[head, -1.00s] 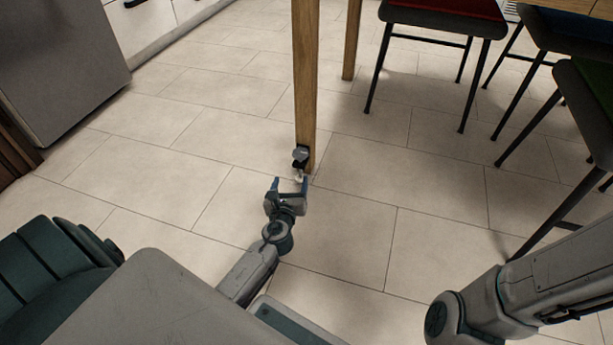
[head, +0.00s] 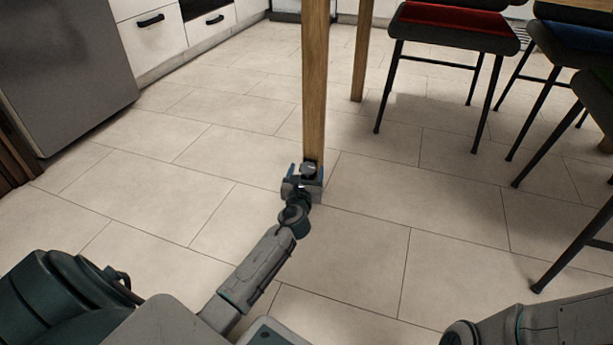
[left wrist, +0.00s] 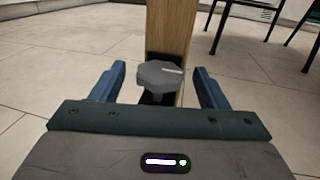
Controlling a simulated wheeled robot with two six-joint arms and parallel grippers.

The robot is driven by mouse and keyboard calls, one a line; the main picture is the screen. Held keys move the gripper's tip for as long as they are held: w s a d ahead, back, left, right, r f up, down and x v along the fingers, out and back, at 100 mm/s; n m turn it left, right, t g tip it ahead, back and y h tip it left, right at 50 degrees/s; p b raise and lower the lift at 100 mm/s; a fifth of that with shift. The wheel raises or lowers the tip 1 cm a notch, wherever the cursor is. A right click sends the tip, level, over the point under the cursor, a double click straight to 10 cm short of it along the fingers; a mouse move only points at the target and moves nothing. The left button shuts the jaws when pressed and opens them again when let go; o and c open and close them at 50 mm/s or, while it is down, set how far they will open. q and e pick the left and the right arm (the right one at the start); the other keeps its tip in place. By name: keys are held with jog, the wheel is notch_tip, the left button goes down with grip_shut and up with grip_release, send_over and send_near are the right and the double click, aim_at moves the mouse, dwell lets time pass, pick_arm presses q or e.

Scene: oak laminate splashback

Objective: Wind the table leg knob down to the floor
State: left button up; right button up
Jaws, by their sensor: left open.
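The wooden table leg (head: 314,90) stands upright on the tiled floor in the middle of the head view. The grey faceted knob (left wrist: 160,76) sits at the near side of the leg's foot, and it also shows small in the head view (head: 308,169). My left gripper (head: 305,172) is open at the foot of the leg. In the left wrist view its two blue fingers (left wrist: 162,86) stand one on each side of the knob, with a gap at both sides. The knob's lower part is partly hidden by the gripper body. My right gripper is out of view.
Chairs with red (head: 453,18) and blue (head: 585,35) seats stand to the right of the leg. A second wooden leg (head: 362,50) stands behind. A grey appliance (head: 65,70) is at the left. The floor around the near leg is clear.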

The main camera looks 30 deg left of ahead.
pick_arm(q)
jog(key=shift+w+a, duration=0.15)
jog(key=shift+w, duration=0.2)
jog(key=c, duration=1)
jog(key=shift+s+a+r+m+t+h+p, duration=0.1)
jog(key=shift+a+r+m+t+h+p, duration=0.15)
jog(key=shift+m+h+p, duration=0.4)
jog(key=shift+m+t+h+p, duration=0.25)
jog(key=shift+m+h+p, duration=0.3)
jog(key=shift+h, duration=0.4)
jog(key=shift+f+m+h, duration=0.1)
jog(key=shift+m+h, duration=0.2)
jog(key=shift+h, duration=0.3)
jog(key=shift+a+f+m+t+h, duration=0.15)
jog(key=shift+m+t+h, duration=0.15)
jog(key=shift+m+h, duration=1.2)
jog(key=shift+h, duration=1.2)
